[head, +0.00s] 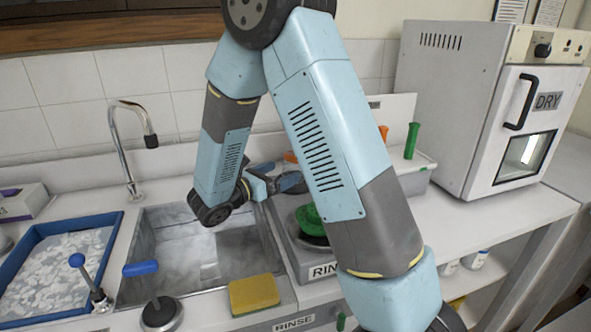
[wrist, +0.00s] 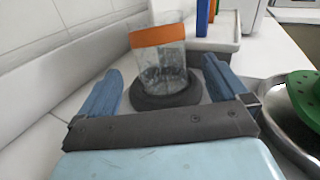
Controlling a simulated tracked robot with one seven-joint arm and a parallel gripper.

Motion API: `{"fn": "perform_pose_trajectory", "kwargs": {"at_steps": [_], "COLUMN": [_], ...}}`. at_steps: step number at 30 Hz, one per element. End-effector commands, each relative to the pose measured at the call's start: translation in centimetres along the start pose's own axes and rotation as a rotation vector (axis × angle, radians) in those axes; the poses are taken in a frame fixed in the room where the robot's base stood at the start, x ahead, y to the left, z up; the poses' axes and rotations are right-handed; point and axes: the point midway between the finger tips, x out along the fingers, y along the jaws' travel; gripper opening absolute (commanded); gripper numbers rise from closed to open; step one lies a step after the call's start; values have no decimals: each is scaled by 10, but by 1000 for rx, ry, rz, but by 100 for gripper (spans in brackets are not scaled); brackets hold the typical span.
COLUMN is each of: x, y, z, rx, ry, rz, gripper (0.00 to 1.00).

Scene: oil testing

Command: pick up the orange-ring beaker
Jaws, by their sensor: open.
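The orange-ring beaker (wrist: 160,62) shows in the wrist view as a clear glass with an orange band near its top. It appears upright on a dark round base (wrist: 166,94). My gripper (wrist: 160,78) is open, with one blue finger on the left and one on the right of the beaker's lower part, with visible gaps on both sides. In the head view my gripper (head: 275,182) is near the back of the counter, right of the sink. Only a bit of orange shows behind my arm there, so the beaker is mostly hidden in that view.
A green round piece (head: 312,222) sits on the rinse unit, right of my gripper. A rack (head: 415,165) with green and orange handles stands behind. A dryer box (head: 487,105) is at the right. The sink (head: 190,262), faucet (head: 130,150) and yellow sponge (head: 254,294) are at the left.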

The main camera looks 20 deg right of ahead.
Motion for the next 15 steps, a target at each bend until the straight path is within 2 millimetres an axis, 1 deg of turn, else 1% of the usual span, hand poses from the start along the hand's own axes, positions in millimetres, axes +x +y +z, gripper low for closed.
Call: {"fn": "perform_pose_trajectory", "kwargs": {"at_steps": [1,8,15], "x": [5,17,48], "y": [0,-1,-1], "z": [0,0,-2], "rx": [0,0,0], "ry": [0,0,0], "rz": [-2,-3,-4], "gripper": [100,100,100]}}
